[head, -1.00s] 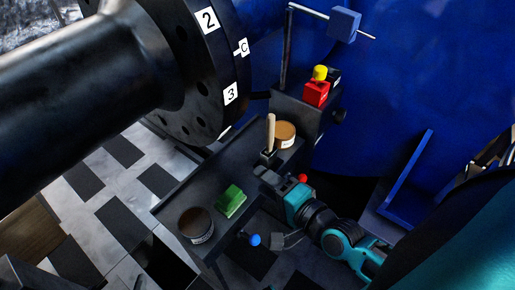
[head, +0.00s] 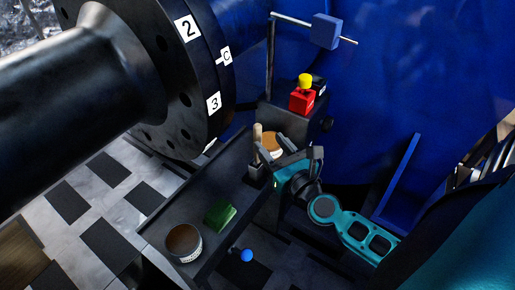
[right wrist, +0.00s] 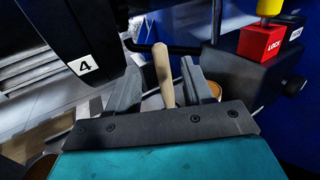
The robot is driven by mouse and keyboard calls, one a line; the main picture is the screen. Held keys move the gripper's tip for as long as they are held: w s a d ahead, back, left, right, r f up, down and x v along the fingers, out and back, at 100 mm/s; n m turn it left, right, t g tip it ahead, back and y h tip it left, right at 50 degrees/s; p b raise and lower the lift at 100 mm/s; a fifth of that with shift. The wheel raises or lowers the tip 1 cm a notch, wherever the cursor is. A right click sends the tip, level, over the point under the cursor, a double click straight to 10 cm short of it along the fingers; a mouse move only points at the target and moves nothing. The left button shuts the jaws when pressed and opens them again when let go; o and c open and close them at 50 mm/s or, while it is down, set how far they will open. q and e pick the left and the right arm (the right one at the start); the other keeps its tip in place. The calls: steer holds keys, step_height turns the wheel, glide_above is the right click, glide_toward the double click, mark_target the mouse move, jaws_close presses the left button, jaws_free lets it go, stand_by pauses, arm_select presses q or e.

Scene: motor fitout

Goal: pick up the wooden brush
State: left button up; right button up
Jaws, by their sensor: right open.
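The wooden brush (head: 257,138) stands upright in the head view. Its pale handle sticks up from a small dark holder (head: 256,174) on the far part of the narrow dark shelf. My right gripper (head: 289,151) is open close beside it, coming from the right. In the right wrist view the brush handle (right wrist: 163,76) shows between the two spread fingers (right wrist: 160,66), with visible gaps on both sides. The lower end of the brush is hidden by the holder and by my gripper. My left gripper is not in view.
On the dark shelf (head: 192,207) are a green block (head: 220,215), a brown-topped tin (head: 184,243) and another tin (head: 271,143) behind the brush. A red lock box with a yellow button (head: 303,97) stands beyond. The large dark flange (head: 190,75) overhangs the shelf's left side.

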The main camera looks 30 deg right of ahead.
mark_target(260, 132)
steer(key=shift+w+d+f+p, duration=0.15)
steer(key=shift+w+p, duration=0.05)
steer(key=shift+w, duration=1.6)
steer(key=shift+w+d+f+p, duration=0.1)
steer(key=shift+w+p, duration=0.05)
steer(key=shift+w, duration=1.65)
steer(key=shift+c, duration=0.2)
jaws_close()
